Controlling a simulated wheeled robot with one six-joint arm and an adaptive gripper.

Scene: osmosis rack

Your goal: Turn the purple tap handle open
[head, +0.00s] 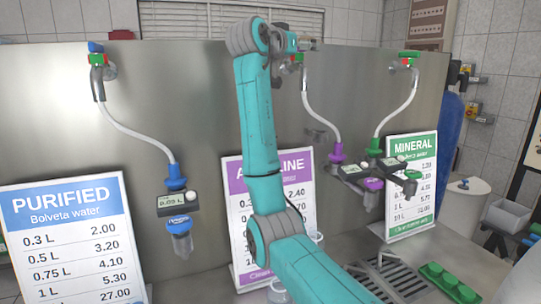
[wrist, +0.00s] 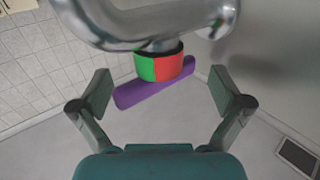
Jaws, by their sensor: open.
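The purple tap handle (wrist: 142,91) shows in the wrist view as a bar lying slantwise between my gripper's two fingers. A green and red collar (wrist: 165,68) sits against it, under the curved metal tap pipe (wrist: 150,28). My gripper (wrist: 162,92) is open, with one finger pad on each side of the handle and visible gaps to both. In the head view the gripper is mostly hidden behind my arm at the top, beside the red and green tap collar (head: 297,58). The purple handle cannot be made out there.
A steel panel stands behind. The blue-handled tap (head: 96,47) is to the left and the green-handled tap (head: 409,54) to the right. Hoses hang below the taps. The PURIFIED sign (head: 70,235) and MINERAL sign (head: 411,180) stand below.

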